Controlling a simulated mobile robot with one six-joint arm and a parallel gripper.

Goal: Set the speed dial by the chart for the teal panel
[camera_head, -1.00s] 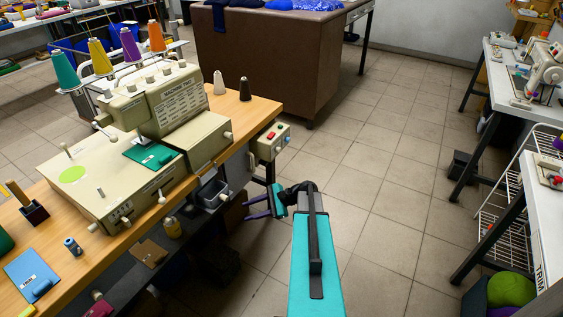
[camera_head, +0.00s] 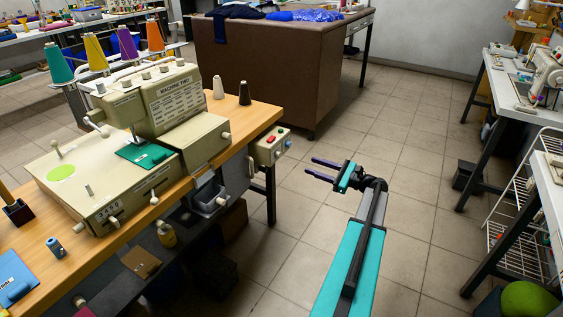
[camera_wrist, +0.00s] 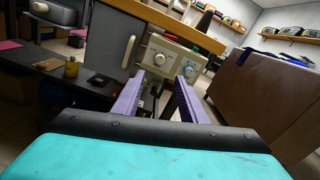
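A teal panel (camera_head: 147,155) lies on the front of the beige sewing machine (camera_head: 100,185). In the wrist view the box (camera_wrist: 170,52) shows a pale round dial (camera_wrist: 188,72) and a cream knob (camera_wrist: 159,59). My gripper (camera_head: 310,167) is open and empty, apart from the box, its purple fingers (camera_wrist: 159,78) pointing towards it.
The wooden table (camera_head: 255,117) carries thread cones and the machine. White tables (camera_head: 515,95) line the right. Tiled floor is free between.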

